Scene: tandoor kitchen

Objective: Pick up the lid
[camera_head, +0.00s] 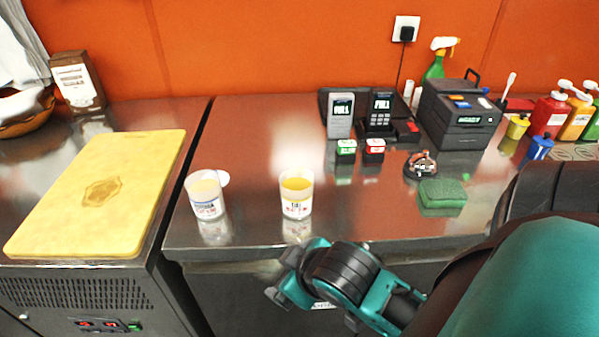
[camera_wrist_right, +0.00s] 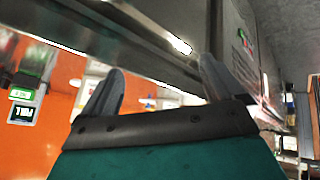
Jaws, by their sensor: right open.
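The lid cannot be made out there. My left gripper is not in view.
A yellow cutting board (camera_head: 100,195) lies on the left counter. A green sponge (camera_head: 442,195) and a round metal item (camera_head: 421,166) are on the right. Card terminals (camera_head: 341,115) and a black box (camera_head: 457,117) stand at the back. The counter (camera_head: 250,135) behind the cups is clear.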

